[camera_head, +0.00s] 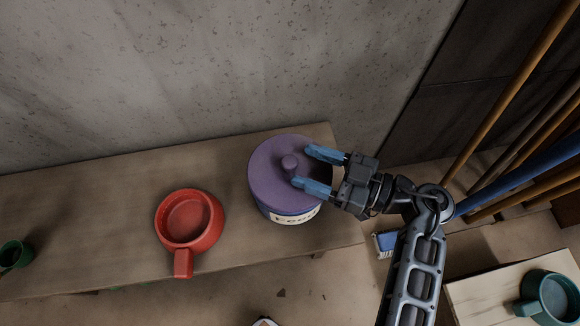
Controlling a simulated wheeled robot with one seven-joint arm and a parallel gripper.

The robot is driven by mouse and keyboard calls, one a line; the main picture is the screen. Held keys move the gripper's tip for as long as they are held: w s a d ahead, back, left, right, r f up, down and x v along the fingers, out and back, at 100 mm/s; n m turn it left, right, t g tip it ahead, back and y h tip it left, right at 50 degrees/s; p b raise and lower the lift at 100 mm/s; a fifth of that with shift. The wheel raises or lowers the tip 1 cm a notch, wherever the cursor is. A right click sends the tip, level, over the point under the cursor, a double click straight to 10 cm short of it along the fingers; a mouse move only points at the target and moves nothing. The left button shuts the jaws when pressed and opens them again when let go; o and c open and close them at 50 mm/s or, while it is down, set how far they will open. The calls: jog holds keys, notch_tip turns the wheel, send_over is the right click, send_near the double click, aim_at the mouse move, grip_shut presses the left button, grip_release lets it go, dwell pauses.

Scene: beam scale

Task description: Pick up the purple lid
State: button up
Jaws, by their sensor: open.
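The canister stands near the right end of the wooden bench. My gripper (308,166) reaches in from the right, over the right part of the lid. Its two blue fingers are open and point left toward the knob, one on its upper right side and one on its lower right side. The fingers hold nothing. I cannot tell whether they touch the lid or the knob.
A red pot with a handle (190,222) stands on the bench left of the canister. A green cup (14,254) is at the far left. A concrete wall (190,75) rises behind. Poles (510,88) lean at the right, above a teal mug (549,297) on a board.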

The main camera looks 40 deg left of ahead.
aim_at(290, 161)
jog(key=shift+b+x, duration=0.5)
jog(key=shift+x, duration=1.85)
jog(key=shift+s+d+f, duration=0.1)
jog(key=shift+s+f, duration=0.05)
jog(key=shift+c, duration=0.3)
grip_shut()
